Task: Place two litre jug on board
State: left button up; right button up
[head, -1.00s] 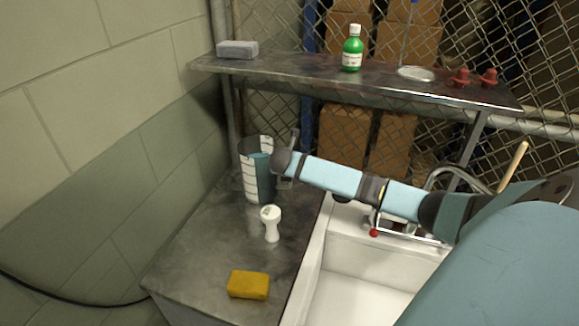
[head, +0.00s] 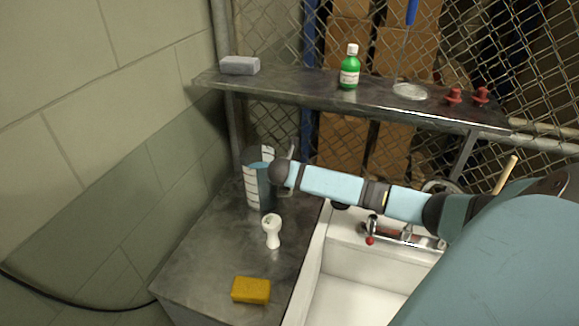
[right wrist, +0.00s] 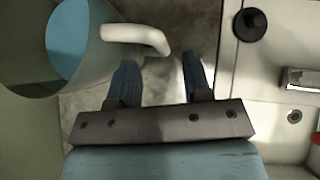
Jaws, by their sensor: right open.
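The two litre jug (head: 252,184) is a grey measuring jug with pale scale marks and a blue inside. It stands upright on the grey metal board (head: 213,255) left of the sink. My right arm reaches in from the right, with its wrist end beside the jug's right side. In the right wrist view, the jug (right wrist: 92,58) fills the upper left and its white handle (right wrist: 135,34) sticks out to the right. My right gripper (right wrist: 158,66) is open, its two dark fingers just short of the handle, with nothing between them. My left gripper is out of view.
A white cup-topped object (head: 272,231) stands just in front of the jug. A yellow sponge (head: 251,290) lies nearer. The white sink (head: 350,295) and its tap (head: 372,228) are right. A metal shelf (head: 300,88) above holds a green bottle (head: 349,70) and a grey block (head: 240,65).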

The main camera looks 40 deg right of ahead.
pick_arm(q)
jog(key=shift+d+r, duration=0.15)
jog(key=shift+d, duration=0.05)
pick_arm(e)
jog(key=v, duration=0.6)
jog(key=shift+s+a+r, duration=0.2)
jog(key=shift+a+r, duration=0.05)
jog(key=shift+a, duration=0.1)
